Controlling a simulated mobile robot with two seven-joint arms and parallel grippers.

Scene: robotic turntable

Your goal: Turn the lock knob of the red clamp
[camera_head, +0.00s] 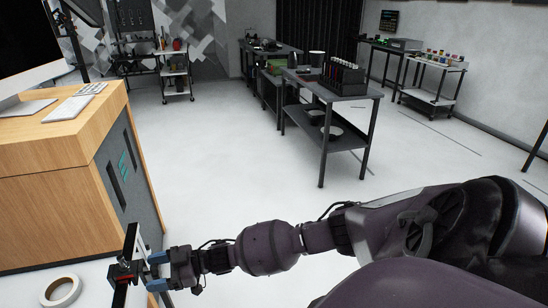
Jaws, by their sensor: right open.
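The red clamp (122,276) is small in the lower left of the head view, red and black, at a dark upright bar with a light edge. Its lock knob is too small to make out clearly. My right gripper (154,271) reaches in from the right, with its blue-grey fingers apart, one above the other in the picture. The fingertips are just right of the clamp and close to it. I cannot tell whether they touch it or stand around the knob. My left gripper is not in view.
A white tape roll (61,291) lies on the pale tabletop (22,289) left of the clamp. A wooden desk (60,150) with a monitor and keyboard stands behind it. Dark tables (352,91) with equipment stand farther back. Open white floor (230,150) lies between.

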